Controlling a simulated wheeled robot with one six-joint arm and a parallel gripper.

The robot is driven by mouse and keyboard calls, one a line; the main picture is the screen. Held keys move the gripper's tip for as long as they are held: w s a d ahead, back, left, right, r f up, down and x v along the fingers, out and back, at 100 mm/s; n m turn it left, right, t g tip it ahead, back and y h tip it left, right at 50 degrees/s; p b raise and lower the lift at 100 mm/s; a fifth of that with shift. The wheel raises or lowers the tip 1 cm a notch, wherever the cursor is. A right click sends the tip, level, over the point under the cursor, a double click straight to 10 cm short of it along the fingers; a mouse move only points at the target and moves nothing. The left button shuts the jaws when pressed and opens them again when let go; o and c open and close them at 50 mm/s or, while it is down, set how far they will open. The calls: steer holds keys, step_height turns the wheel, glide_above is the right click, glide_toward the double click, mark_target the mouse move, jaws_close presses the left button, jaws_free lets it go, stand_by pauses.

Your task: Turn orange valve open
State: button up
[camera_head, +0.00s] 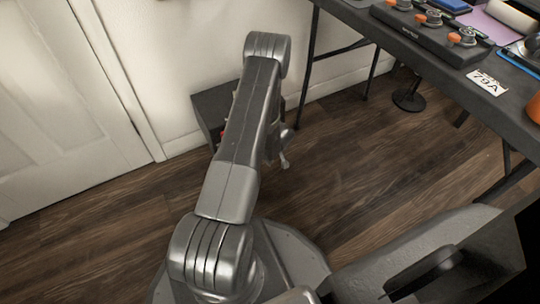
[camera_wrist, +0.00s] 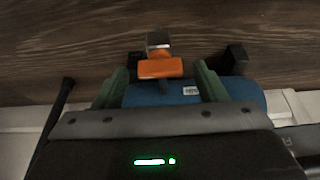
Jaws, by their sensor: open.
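An orange valve handle (camera_wrist: 160,68) shows in the wrist view, with a grey metal fitting (camera_wrist: 158,41) just beyond it. It sits in front of a blue body (camera_wrist: 185,92) with a small white label. My gripper (camera_wrist: 162,72) is open, its two green fingers on the left and right of the orange handle. I see a gap on both sides; whether the handle lies at fingertip depth I cannot tell.
In the head view a dark box (camera_head: 208,107) stands by the white wall, partly behind my arm. A dark table (camera_head: 436,68) at the upper right bears a black board (camera_head: 409,32) with several orange-topped parts. The wooden floor (camera_head: 350,160) between is clear. A white door (camera_head: 60,100) is at the left.

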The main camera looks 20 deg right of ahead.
steer(key=c, duration=1)
